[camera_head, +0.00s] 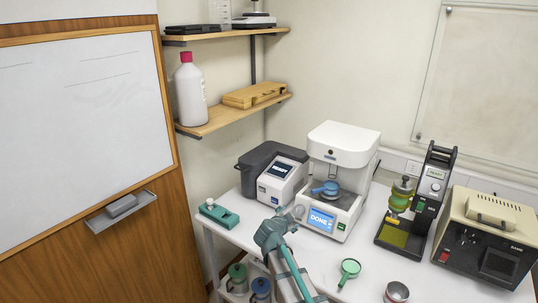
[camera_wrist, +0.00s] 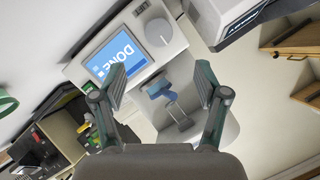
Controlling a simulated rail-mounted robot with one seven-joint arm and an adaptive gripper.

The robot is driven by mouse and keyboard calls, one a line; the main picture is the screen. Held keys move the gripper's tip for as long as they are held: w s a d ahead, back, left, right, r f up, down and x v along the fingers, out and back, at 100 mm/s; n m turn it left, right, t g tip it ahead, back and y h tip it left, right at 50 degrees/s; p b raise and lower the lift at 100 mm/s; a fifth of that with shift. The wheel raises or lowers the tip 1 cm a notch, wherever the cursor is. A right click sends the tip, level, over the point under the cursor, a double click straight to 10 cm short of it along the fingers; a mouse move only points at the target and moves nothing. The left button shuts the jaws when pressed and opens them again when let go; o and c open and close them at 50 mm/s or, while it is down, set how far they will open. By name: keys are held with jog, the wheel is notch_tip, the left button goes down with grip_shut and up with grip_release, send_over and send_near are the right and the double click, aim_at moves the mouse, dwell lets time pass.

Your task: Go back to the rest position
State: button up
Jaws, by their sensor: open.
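My gripper (camera_wrist: 160,80) is open, with its two fingers spread apart and nothing between the pads. In the head view my gripper (camera_head: 294,214) is above the bench, just left of and in front of a white testing machine (camera_head: 343,145). The machine's screen (camera_head: 321,219) reads "DONE". A blue handled cup (camera_head: 326,187) sits in the machine's open bay. In the wrist view the screen (camera_wrist: 113,55) and the blue cup (camera_wrist: 159,90) appear beyond the fingers. I cannot tell the exact gap between fingertips and machine.
A grey and white device (camera_head: 283,181) stands left of the machine. A black tester (camera_head: 422,200) and a beige box (camera_head: 490,235) stand right. A green handled cup (camera_head: 350,267) and a metal bowl (camera_head: 397,292) are near the front. A wall shelf (camera_head: 220,118) is above left.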

jog(key=w+a+r+n+t+y, duration=0.1)
jog(key=w+a+r+t+y, duration=0.2)
jog(key=a+r+t, duration=0.15)
jog(key=s+a+f+n+y, duration=0.2)
jog(key=a+n+y, duration=0.25)
jog(key=a, duration=0.25)
jog(key=s+a+f+n+g+y+b, duration=0.2)
jog(key=s+f+n+g+y, duration=0.15)
jog(key=s+f, duration=0.65)
jog(key=s+a+f+n+g+y+b, duration=0.1)
jog(key=s+a+f+n+g+y, duration=0.3)
jog(key=f, duration=1)
jog(key=s+d+f+g+h+b, duration=0.2)
jog(key=s+d+f+g, duration=0.3)
jog(key=s, duration=1)
jog(key=s+d+f+g+h+b, duration=0.3)
jog(key=s+d+f, duration=0.7)
jog(key=s+f, duration=0.4)
jog(key=s+d+f+g+h+b, duration=0.2)
jog(key=s+d+f+g+h, duration=0.2)
jog(key=s, duration=1.3)
jog(key=d+f+g, duration=0.3)
jog(key=f, duration=0.2)
jog(key=shift+d+f, duration=0.15)
jog(key=shift+f, duration=0.1)
